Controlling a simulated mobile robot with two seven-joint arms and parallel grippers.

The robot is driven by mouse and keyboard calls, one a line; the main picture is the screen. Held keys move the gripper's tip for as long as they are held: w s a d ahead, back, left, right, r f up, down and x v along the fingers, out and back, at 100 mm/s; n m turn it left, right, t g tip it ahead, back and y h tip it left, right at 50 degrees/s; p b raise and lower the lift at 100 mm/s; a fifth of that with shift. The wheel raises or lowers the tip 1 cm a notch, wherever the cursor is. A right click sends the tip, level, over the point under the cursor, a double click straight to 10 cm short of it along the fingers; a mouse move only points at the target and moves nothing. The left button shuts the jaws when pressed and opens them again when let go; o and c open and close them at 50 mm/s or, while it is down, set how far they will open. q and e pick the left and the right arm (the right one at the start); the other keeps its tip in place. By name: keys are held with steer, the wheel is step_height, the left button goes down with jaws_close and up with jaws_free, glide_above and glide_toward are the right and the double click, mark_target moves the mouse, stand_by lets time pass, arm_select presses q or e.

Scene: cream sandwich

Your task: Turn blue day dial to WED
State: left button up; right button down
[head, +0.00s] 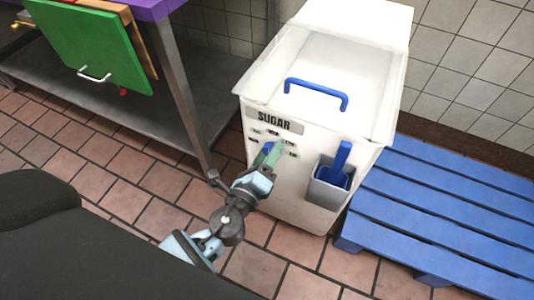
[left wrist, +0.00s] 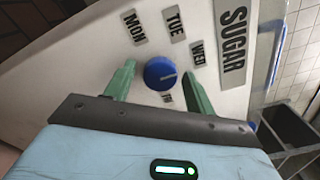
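The blue day dial (left wrist: 160,73) is a round knob on the white front of the sugar bin (head: 300,185). A faint line on its face runs roughly sideways in the left wrist view; which end points is hard to tell. Labels MON (left wrist: 133,27), TUE (left wrist: 174,25) and WED (left wrist: 198,54) stand around it, with a partly hidden label below. My left gripper (left wrist: 159,70) is open, its green fingers on either side of the dial with small visible gaps. In the head view the left gripper (head: 268,154) is at the bin front and mostly covers the dial. My right gripper is out of view.
A SUGAR plate (head: 274,122) is above the dial. A grey holder (head: 328,192) with a blue scoop (head: 341,160) hangs to the right. A blue pallet (head: 440,205) lies right of the bin; a steel table leg (head: 187,100) stands to the left.

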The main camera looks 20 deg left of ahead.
arm_select(q)
steer(key=s, duration=0.7)
steer(key=shift+s+a+b, duration=0.15)
steer(key=shift+s+b, duration=0.2)
steer(key=shift+s, duration=0.05)
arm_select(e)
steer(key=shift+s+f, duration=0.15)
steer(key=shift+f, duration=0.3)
